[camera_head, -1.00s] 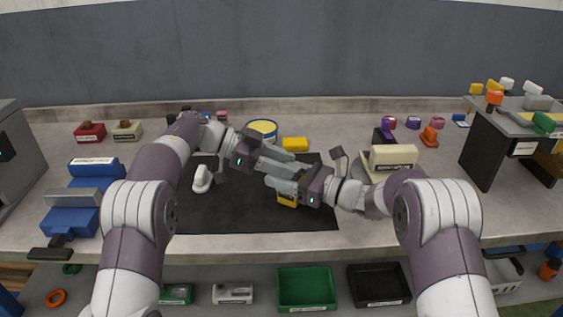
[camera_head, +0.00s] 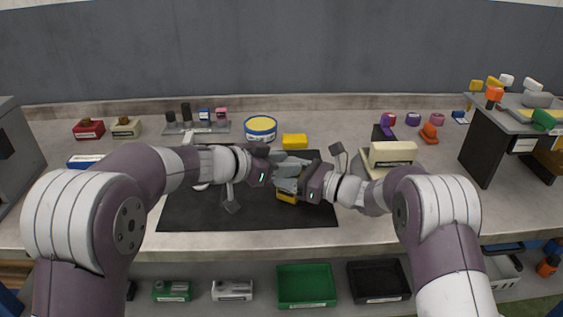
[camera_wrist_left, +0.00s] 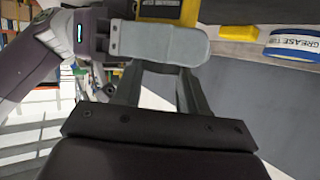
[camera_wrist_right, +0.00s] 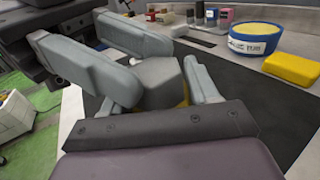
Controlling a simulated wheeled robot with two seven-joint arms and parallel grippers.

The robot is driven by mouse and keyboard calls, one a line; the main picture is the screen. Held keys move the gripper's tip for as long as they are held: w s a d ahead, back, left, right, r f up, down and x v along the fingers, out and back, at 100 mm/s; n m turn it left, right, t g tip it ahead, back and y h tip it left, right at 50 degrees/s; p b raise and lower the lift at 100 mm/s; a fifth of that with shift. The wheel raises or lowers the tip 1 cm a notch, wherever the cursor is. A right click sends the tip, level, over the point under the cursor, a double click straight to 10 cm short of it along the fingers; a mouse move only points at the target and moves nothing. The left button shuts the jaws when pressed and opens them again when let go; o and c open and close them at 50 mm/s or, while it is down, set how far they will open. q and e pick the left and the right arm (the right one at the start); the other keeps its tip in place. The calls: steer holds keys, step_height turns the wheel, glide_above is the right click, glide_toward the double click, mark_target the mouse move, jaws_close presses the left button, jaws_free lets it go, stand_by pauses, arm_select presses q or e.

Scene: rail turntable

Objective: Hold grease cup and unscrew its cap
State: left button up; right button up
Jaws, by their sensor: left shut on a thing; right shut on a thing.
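My left gripper (camera_head: 285,168) and right gripper (camera_head: 293,184) meet above the black mat, their fingers overlapping. A dull grey piece (camera_wrist_right: 160,82), apparently of the grease cup, shows between the fingers in the right wrist view, with a little yellow below it. The right gripper is shut on the cup. The left gripper is shut at its top, apparently on the cap. Fingers hide most of the cup, so I cannot tell the seam between cap and body. In the left wrist view a light grey finger crosses the left fingertips.
Behind stand a blue and yellow grease tub (camera_head: 260,133) and a yellow block (camera_head: 294,141). A cream block (camera_head: 392,154) is at right. The mat's left front is clear.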

arm_select(q)
steer(key=n+t+y, duration=0.2)
steer(key=s+n+t+y, duration=0.1)
steer(key=n, duration=0.1)
steer(key=shift+d+f+y, duration=0.3)
steer(key=shift+f, duration=0.1)
steer(key=o, duration=1.3)
steer(key=shift+r, duration=0.1)
steer(key=shift+o, duration=0.2)
steer(key=shift+t, duration=0.3)
steer(key=shift+d+r, duration=0.1)
steer(key=shift+r, duration=2.2)
steer(key=shift+w, duration=0.1)
